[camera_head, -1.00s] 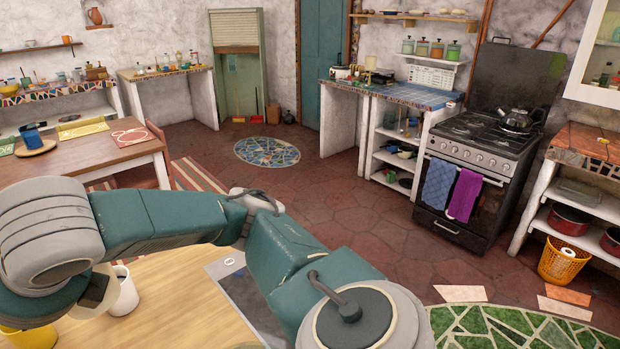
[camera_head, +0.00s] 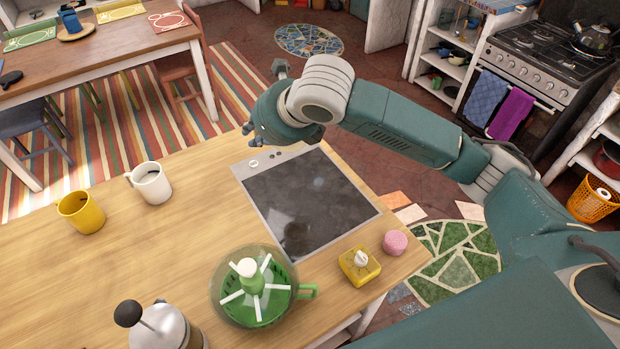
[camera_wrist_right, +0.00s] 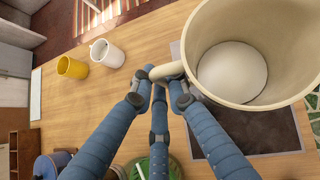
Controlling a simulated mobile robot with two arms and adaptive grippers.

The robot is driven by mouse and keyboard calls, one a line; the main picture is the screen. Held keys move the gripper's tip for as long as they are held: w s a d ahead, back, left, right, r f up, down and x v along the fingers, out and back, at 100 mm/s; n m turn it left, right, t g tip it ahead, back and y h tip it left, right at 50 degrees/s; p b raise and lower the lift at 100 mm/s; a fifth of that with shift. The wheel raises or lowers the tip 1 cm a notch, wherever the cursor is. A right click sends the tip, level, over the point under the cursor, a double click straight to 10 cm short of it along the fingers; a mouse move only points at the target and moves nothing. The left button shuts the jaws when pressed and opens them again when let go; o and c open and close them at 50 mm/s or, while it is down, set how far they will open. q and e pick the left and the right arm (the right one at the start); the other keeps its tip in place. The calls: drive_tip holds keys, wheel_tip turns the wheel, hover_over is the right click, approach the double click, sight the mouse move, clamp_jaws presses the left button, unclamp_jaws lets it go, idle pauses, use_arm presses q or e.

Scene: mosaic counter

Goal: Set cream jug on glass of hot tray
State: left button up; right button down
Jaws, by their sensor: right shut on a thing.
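The jug is seen from above, with a wide open rim and a pale, empty-looking inside. In the head view the jug is hidden behind my arm. The hot tray's dark glass (camera_head: 310,200) lies flat on the counter and is bare; it shows partly below the jug in the wrist view (camera_wrist_right: 270,130). My left gripper is out of view.
A yellow dish (camera_head: 359,267) and a pink round item (camera_head: 395,243) sit at the tray's front right.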

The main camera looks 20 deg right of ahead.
wheel_tip(320, 180, down, 20)
drive_tip(key=p, duration=0.4)
drive_tip(key=shift+w+a, duration=0.1)
drive_tip(key=shift+a, duration=0.05)
drive_tip(key=shift+f, duration=0.2)
drive_tip(key=c, duration=1.9)
unclamp_jaws()
drive_tip(key=shift+c, duration=0.2)
drive_tip(key=shift+o, duration=1.1)
